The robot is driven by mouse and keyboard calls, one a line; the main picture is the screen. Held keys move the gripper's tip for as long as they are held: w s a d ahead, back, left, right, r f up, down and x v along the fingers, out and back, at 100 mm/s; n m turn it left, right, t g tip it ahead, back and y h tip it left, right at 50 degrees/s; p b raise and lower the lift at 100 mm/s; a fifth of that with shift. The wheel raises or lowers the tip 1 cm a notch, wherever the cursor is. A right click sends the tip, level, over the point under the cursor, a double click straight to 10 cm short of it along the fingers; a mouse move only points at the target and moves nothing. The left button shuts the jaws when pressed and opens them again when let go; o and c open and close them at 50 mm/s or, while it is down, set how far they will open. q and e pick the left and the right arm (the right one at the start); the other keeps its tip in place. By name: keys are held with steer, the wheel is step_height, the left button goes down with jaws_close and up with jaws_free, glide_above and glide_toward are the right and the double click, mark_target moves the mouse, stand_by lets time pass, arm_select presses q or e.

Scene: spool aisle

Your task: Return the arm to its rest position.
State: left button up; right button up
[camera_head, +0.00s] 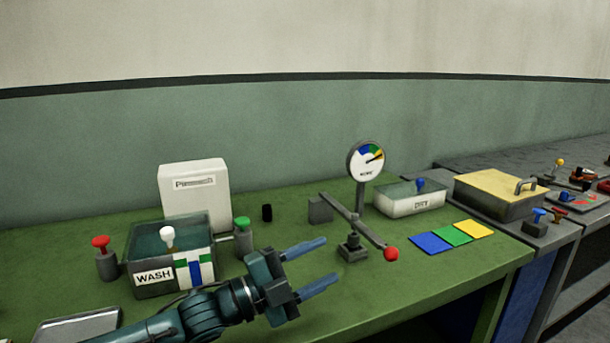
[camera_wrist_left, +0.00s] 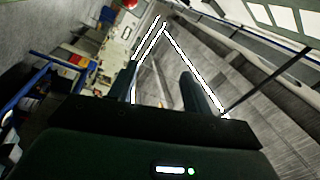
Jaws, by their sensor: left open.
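My left gripper (camera_head: 312,265) is held above the green bench (camera_head: 300,209), in front of the wash box and left of the red-knobbed lever. Its two blue fingers are spread apart with nothing between them. In the left wrist view the gripper (camera_wrist_left: 160,80) shows its fingers apart, with a blurred, tilted view of grey floor and white lines beyond. My right gripper is in neither view.
The wash box (camera_head: 155,290) stands between a red-knobbed post (camera_head: 102,258) and a green-knobbed post (camera_head: 243,238). The lever's red ball (camera_head: 391,254) sticks out right of my gripper.

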arm_select(q)
steer(key=s+a+f+n+t+y+p, duration=0.1)
steer(key=s+a+f+n+y+p, duration=0.5)
steer(key=s+n, duration=0.5)
steer(key=s+a+f+n+t+y+p, duration=0.1)
steer(key=s+a+f+n+y+p, duration=0.6)
steer(key=s+a+f+n, duration=0.3)
step_height(320, 180, down, 2)
steer(key=shift+s+a+f+n+y+p, duration=0.15)
steer(key=shift+s+n+y+p, duration=0.15)
steer(key=shift+s+n+y, duration=0.55)
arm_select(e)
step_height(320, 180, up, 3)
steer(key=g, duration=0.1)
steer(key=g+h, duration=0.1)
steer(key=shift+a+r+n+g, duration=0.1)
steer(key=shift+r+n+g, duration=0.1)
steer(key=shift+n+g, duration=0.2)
